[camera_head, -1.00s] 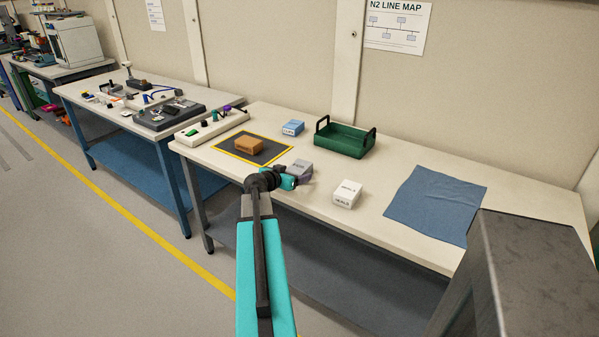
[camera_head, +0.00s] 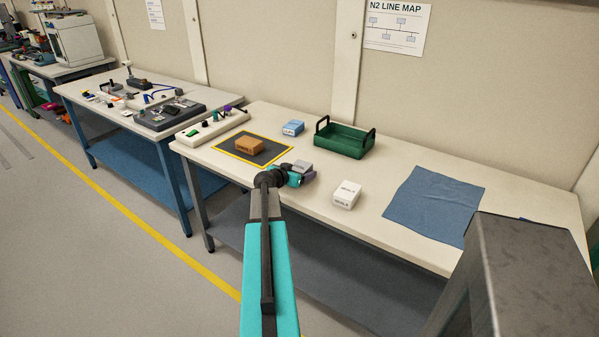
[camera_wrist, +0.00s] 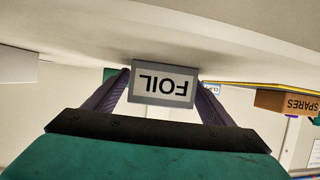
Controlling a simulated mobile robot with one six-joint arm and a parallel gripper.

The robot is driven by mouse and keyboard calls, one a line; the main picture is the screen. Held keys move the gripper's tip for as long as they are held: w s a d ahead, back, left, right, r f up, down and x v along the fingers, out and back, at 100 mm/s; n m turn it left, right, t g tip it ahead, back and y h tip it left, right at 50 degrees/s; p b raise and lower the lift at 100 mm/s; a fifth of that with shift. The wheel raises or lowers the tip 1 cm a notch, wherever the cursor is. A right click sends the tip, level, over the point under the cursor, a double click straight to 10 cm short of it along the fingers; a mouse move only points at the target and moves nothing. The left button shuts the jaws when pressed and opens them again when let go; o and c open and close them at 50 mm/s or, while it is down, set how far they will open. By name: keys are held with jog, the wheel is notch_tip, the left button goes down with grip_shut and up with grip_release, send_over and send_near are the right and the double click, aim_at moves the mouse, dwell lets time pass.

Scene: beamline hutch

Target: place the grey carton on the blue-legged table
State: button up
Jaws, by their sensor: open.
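The grey carton (camera_head: 303,166) sits on the near grey-legged table, partly hidden behind my gripper (camera_head: 299,178). In the wrist view the carton (camera_wrist: 163,84) shows its FOIL label upside down, between the two purple-grey fingers of my gripper (camera_wrist: 160,92). The fingers are open on either side of it; I cannot tell whether they touch it. The blue-legged table (camera_head: 177,195) stands to the left, past the near table's left end, with a blue lower shelf.
Near table: orange-brown SPARES carton (camera_head: 249,146) on a yellow-edged dark mat (camera_head: 227,148), blue carton (camera_head: 292,128), green tray (camera_head: 340,143), white carton (camera_head: 346,195), blue cloth (camera_head: 435,205). Instruments and small parts crowd much of the blue-legged table's top; its front left strip looks clearer.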

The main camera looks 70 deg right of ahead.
jog(key=shift+c, duration=0.3)
jog(key=c, duration=1.2)
jog(key=shift+r, duration=0.15)
